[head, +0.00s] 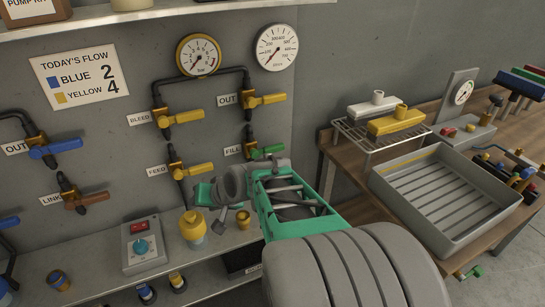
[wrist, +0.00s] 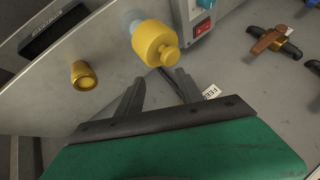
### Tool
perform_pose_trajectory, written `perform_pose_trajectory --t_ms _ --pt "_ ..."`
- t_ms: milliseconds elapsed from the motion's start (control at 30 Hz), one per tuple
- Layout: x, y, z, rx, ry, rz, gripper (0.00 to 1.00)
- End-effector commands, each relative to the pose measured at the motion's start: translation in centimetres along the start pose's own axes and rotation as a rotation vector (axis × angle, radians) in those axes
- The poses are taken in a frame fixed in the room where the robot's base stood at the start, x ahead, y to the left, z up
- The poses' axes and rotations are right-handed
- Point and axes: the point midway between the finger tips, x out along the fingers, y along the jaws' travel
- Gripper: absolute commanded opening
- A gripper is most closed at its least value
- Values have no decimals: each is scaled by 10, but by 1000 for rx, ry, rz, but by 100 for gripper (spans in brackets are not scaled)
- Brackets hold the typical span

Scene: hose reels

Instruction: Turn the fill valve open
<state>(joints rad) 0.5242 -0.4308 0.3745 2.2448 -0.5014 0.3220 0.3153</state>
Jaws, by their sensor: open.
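The fill valve (head: 267,151) has a green lever handle and sits on the grey panel right of its FILL label (head: 232,150). In the head view it is just above my arm, which hides its lower part and pipe. The handle points right. My gripper (head: 207,194) is below and left of the fill valve, apart from it, in front of the lower panel; its fingers are hard to make out there. In the wrist view my gripper (wrist: 160,85) is open with nothing between its fingers. The fill valve does not show in the wrist view.
The yellow feed valve (head: 190,170) is close above my gripper. A yellow bottle (head: 193,225) and a brass fitting (head: 243,219) stand on the ledge below. A yellow OUT valve (head: 263,100) is above the fill valve. A grey tray (head: 400,205) is at right.

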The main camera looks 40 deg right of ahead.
Motion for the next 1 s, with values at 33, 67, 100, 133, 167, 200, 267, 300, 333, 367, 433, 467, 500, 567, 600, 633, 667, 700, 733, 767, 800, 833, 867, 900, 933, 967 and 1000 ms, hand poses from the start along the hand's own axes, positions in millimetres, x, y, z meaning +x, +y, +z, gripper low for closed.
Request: perform_pose_trajectory --t_ms 33,67,100,133,167,200,267,300,333,367,433,467,500,567,600,633,667,700,733,767,800,833,867,900,933,967,1000 --pt "23 36 -17 154 94 -58 44" --pt "27 52 -34 248 162 -107 44" --pt "27 76 -57 378 259 -178 44" --pt "23 95 -72 471 332 -231 44" --pt "16 114 -86 560 403 -283 44" --pt "4 140 -101 667 493 -348 44" --pt "-17 175 -118 798 612 -436 44" --pt "-30 194 -125 864 676 -484 44" --pt "-39 205 -128 902 715 -514 44" --pt "-47 214 -131 931 746 -538 44" --pt "-57 225 -136 971 786 -572 44" --pt "-58 226 -139 978 794 -579 44" --pt "-58 226 -143 980 797 -584 44" --pt "-53 224 -151 979 795 -584 44" --pt "-48 222 -157 976 795 -584 44" --pt "-44 221 -162 976 794 -583 44" --pt "-41 221 -167 976 793 -583 44" --pt "-36 221 -173 976 794 -582 44" --pt "-33 220 -178 976 794 -582 44" --pt "-29 220 -182 975 794 -581 44" --pt "-26 220 -187 976 794 -580 44" --pt "-23 220 -191 975 795 -580 44" --pt "-21 219 -194 975 795 -580 44" --pt "-20 219 -197 976 797 -579 44" --pt "-18 220 -198 976 797 -579 44" --pt "-18 219 -199 976 797 -579 44" --pt "-17 219 -200 976 797 -579 44"
